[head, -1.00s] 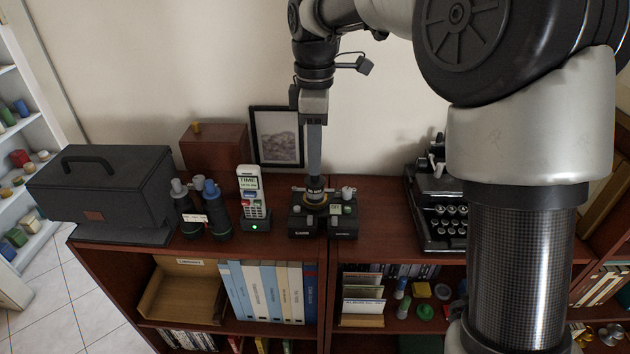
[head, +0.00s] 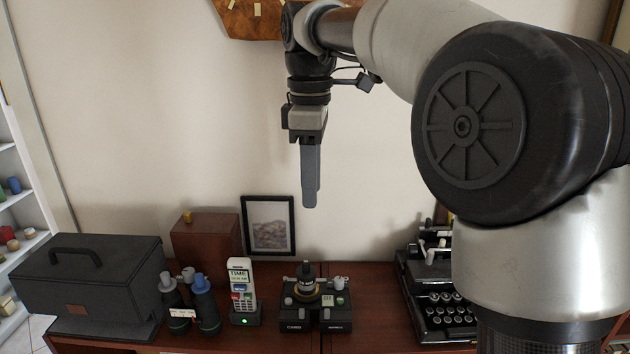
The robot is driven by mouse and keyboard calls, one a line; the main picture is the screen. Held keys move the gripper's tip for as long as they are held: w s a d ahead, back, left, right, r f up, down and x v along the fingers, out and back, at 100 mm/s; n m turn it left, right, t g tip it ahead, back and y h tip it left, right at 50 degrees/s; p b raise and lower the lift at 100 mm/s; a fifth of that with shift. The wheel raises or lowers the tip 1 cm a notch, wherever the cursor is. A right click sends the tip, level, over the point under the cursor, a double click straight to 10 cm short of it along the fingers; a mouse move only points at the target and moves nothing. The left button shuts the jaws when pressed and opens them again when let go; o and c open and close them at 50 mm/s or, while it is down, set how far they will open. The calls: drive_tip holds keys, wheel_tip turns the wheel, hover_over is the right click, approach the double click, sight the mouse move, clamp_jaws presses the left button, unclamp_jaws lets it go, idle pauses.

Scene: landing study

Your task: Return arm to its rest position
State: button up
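My gripper (head: 310,203) hangs from my arm in the upper middle of the head view, fingers pointing down. It is in the air, well above the cabinet top and clear of everything on it. The fingers are seen from the side and overlap, so the gap between them is hidden. I see nothing hanging below the fingertips. A black device with a dark round knob (head: 306,298) stands on the cabinet below my gripper, apart from it.
The cabinet top (head: 383,300) holds a black case (head: 85,285), binoculars (head: 190,305), a cordless phone (head: 241,290), a wooden box (head: 207,240), a framed picture (head: 268,225) and a typewriter (head: 437,300). A wooden wall clock (head: 258,20) hangs behind my arm. The air around my gripper is free.

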drive_tip(key=s+d+m+t, duration=0.3)
drive_tip(key=s+d+m, duration=0.5)
drive_tip(key=s+d, duration=0.3)
drive_tip(key=s+d+f+m+t, duration=0.2)
drive_tip(key=s+d+f+m, duration=0.2)
drive_tip(key=s+f+m, duration=0.4)
drive_tip(key=s+f, duration=0.1)
drive_tip(key=s, duration=0.2)
drive_tip(key=shift+s+d+f+m, duration=0.2)
drive_tip(key=shift+f+m, duration=0.1)
drive_tip(key=shift+m, duration=0.1)
